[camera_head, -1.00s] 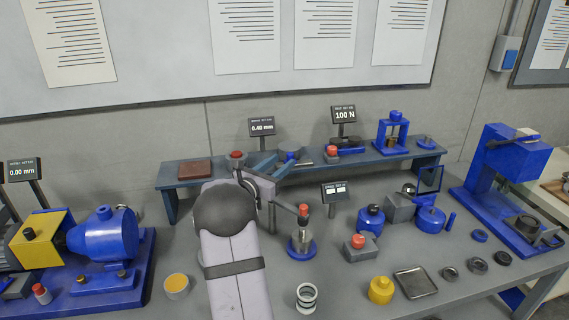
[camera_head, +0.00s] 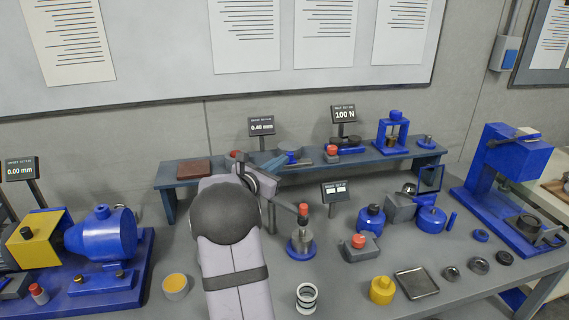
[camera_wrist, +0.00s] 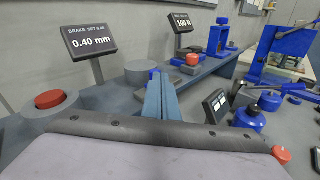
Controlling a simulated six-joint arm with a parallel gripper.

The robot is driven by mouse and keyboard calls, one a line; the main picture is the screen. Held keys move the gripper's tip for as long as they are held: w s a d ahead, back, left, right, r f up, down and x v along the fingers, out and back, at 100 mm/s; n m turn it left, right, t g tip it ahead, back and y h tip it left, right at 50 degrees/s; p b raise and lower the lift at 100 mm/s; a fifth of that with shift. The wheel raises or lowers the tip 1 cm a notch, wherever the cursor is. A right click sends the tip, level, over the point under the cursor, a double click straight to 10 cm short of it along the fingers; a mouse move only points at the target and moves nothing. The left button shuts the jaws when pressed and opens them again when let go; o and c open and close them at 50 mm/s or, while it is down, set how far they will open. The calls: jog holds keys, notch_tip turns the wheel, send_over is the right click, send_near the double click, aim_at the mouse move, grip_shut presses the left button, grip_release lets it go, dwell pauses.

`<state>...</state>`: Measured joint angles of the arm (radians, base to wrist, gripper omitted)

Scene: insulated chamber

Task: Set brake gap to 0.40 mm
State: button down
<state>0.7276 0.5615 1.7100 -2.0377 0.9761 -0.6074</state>
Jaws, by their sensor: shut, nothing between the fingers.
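A red button (camera_wrist: 50,99) on a round grey base is at the left of the wrist view; in the head view that button (camera_head: 235,153) is partly hidden behind my arm. A grey round part (camera_wrist: 140,72) sits on the shelf beyond my fingers. My gripper (camera_wrist: 160,86) shows as two blue fingers shut together, empty, to the right of the red button and apart from it.
The force display (camera_head: 345,114) reads 100 N. A red-topped post (camera_head: 302,235) stands right of my arm, with a red-button box (camera_head: 360,247) beyond it. A yellow weight (camera_head: 382,290) and metal tray (camera_head: 416,282) lie in front. A blue motor (camera_head: 100,235) is at left.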

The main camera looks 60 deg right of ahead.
jog(key=d+r+m+t+y, duration=0.1)
jog(key=d, duration=0.1)
jog(key=s+d+m+t+y+p, duration=0.1)
jog(key=d, duration=0.1)
jog(key=s+d+r+m+t+y, duration=0.1)
jog(key=d+t+y, duration=0.1)
jog(key=shift+d+r+m+p, duration=0.3)
jog(key=shift+d, duration=0.1)
jog(key=shift+d+r+t+y, duration=0.15)
jog(key=shift+r+t+y, duration=0.25)
jog(key=shift+t, duration=0.2)
jog(key=shift+w+r+t+y+p, duration=0.15)
jog(key=shift+r+t+y+p, duration=0.15)
jog(key=shift+t, duration=0.3)
jog(key=s+a+f+n+t+y+b, duration=0.2)
jog(key=s+a+f+n+t+y, duration=0.2)
jog(key=s+a+f+t+y, duration=0.5)
jog(key=w+d+r+t+p, duration=0.1)
jog(key=w+d+p, duration=0.1)
jog(key=w, duration=0.3)
jog(key=w+d+r+t+p, duration=0.1)
jog(key=w+d+r+p, duration=0.1)
jog(key=w+d+p, duration=0.1)
jog(key=shift+w+d+r+h+p, duration=0.3)
jog(key=shift+w+d, duration=0.25)
jog(key=shift+w, duration=0.45)
